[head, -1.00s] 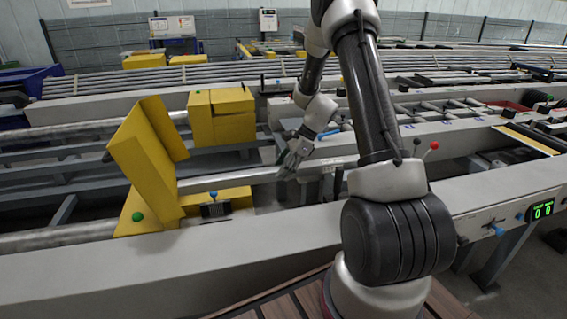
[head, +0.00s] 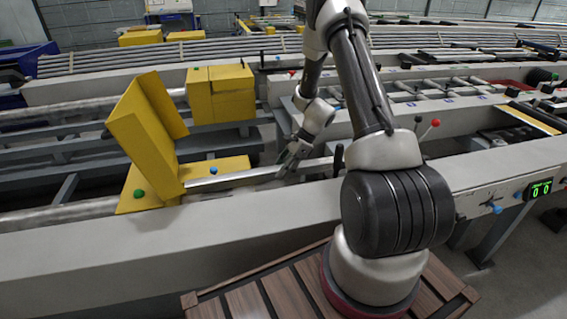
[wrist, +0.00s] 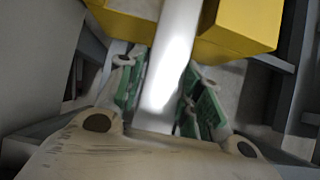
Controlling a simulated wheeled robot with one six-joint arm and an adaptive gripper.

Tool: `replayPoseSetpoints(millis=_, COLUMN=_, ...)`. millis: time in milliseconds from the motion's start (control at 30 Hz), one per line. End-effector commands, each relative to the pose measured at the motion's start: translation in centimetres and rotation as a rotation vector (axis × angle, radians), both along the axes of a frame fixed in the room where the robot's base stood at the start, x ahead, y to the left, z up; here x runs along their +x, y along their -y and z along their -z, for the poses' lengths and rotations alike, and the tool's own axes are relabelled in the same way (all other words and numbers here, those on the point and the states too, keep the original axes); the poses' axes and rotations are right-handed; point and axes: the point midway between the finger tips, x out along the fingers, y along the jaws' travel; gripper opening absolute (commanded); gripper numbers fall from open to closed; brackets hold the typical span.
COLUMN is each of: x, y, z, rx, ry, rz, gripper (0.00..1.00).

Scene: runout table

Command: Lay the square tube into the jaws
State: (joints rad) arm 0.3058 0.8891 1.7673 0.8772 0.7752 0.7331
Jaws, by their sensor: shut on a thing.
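The square tube (head: 235,179) is a bright metal bar held roughly level. My gripper (head: 289,158) is shut on it toward its right part. In the wrist view the tube (wrist: 175,50) runs between the green finger pads of my gripper (wrist: 166,95) and crosses yellow metal at the top. In the head view its left end lies over the yellow base (head: 232,164), beside the tall tilted yellow guard (head: 145,135). The dark jaws on this base are hidden behind the tube. I cannot tell whether the tube rests in them or hangs above.
A blue knob (head: 213,170) stands just behind the tube, and a green button (head: 139,194) is on the base. A yellow block (head: 220,95) stands behind. A grey beam (head: 240,222) runs along the front. A red-knobbed lever (head: 435,122) stands at right.

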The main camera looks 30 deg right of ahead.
Motion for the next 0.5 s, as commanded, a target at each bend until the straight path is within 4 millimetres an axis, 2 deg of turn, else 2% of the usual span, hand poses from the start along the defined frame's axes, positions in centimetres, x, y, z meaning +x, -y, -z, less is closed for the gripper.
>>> replayPoseSetpoints(millis=500, x=0.0, y=0.0, z=4.7, rx=0.001, ry=0.0, rz=0.001, gripper=0.0)
